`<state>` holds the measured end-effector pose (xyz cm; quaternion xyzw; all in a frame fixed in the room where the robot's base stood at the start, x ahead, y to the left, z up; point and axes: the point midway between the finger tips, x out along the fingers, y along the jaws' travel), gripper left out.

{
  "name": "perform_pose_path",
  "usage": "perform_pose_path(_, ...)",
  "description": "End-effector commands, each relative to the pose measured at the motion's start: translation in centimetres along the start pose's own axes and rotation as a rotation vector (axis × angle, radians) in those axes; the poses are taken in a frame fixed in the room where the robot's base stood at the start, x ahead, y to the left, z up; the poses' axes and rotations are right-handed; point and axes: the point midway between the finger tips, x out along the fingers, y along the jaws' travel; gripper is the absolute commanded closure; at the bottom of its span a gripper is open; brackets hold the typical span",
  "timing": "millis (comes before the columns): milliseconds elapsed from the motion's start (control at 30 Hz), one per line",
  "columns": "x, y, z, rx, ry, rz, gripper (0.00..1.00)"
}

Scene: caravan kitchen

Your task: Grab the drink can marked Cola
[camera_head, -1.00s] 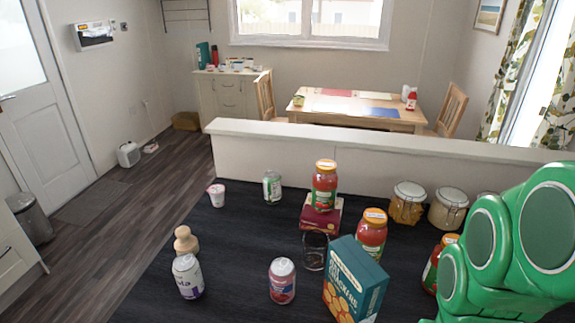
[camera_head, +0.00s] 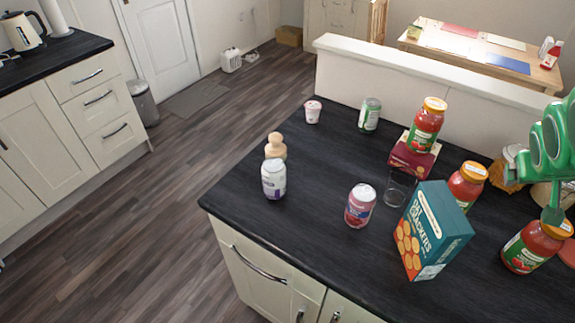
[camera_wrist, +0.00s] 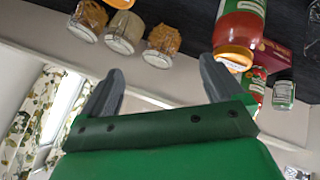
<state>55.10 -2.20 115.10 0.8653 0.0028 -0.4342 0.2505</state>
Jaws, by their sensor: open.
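A white can with a purple lower part (camera_head: 273,180) stands upright near the counter's left edge; its lettering is too small to read now, but a second ago it seemed to end in "ola". A pink-red can (camera_head: 360,205) stands to its right, and a green-and-silver can (camera_head: 369,114) stands farther back. The green can also shows in the wrist view (camera_wrist: 284,92). My gripper (camera_wrist: 160,66) is open, with nothing between its two grey fingers. In the head view my green arm is at the right edge, far from the white can.
A wooden object (camera_head: 275,147) stands close behind the white can. A cracker box (camera_head: 432,232), a clear glass (camera_head: 399,188), and sauce jars (camera_head: 467,186) crowd the right side. A yogurt cup (camera_head: 313,111) is at the back left. The counter's front left is clear.

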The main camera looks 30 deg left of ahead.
Motion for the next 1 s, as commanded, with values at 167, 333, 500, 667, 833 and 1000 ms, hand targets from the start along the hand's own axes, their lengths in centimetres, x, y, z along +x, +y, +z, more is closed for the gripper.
perform_pose_path(167, 0.8, -0.8, -7.4, -0.083, 0.221, 0.036, 0.05)
perform_pose_path(333, 0.5, -4.1, -14.0, -0.177, 0.435, 0.004, 0.05)
perform_pose_path(500, -0.4, -9.7, -19.1, -0.283, 0.623, -0.095, 0.05)
perform_pose_path(667, -2.0, -16.7, -22.2, -0.388, 0.779, -0.246, 0.05)
perform_pose_path(833, -3.9, -25.1, -22.8, -0.497, 0.895, -0.460, 0.05)
perform_pose_path(1000, -6.5, -33.5, -20.9, -0.601, 0.960, -0.723, 0.05)
